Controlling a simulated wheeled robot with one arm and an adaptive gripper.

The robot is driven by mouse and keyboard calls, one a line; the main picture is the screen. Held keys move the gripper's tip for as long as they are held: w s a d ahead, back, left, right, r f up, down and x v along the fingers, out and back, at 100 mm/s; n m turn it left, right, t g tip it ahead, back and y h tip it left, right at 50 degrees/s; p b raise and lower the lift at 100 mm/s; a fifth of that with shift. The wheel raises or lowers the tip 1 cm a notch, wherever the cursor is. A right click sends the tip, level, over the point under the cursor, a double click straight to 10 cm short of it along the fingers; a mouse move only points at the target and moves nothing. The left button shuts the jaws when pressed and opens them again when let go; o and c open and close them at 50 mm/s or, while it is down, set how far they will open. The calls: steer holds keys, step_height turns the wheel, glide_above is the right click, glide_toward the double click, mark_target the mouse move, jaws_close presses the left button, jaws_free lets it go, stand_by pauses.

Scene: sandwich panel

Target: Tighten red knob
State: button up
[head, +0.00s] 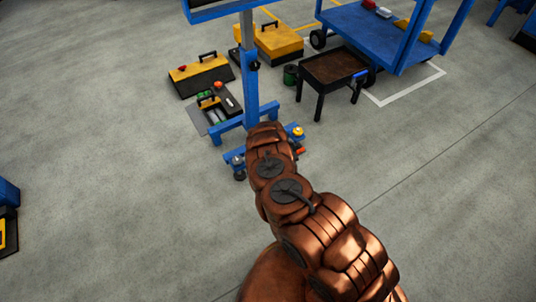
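A blue stand with an upright post (250,88) and a low blue base (262,112) stands beyond my copper-coloured arm. A small red-orange part (300,151) shows at the right of the base, just beside my arm; I cannot tell whether it is the red knob. A yellow round part (298,132) sits just above it, and a greyish one (237,160) is at the base's left. My arm reaches from the bottom right up to the base and covers part of it. My gripper is not visible beyond the arm's far end.
A toolbox (203,78) and an open case (213,110) lie left of the post. A yellow case (275,42), a green spool (291,75), a dark tray table (335,68) and a blue cart (372,35) stand behind.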

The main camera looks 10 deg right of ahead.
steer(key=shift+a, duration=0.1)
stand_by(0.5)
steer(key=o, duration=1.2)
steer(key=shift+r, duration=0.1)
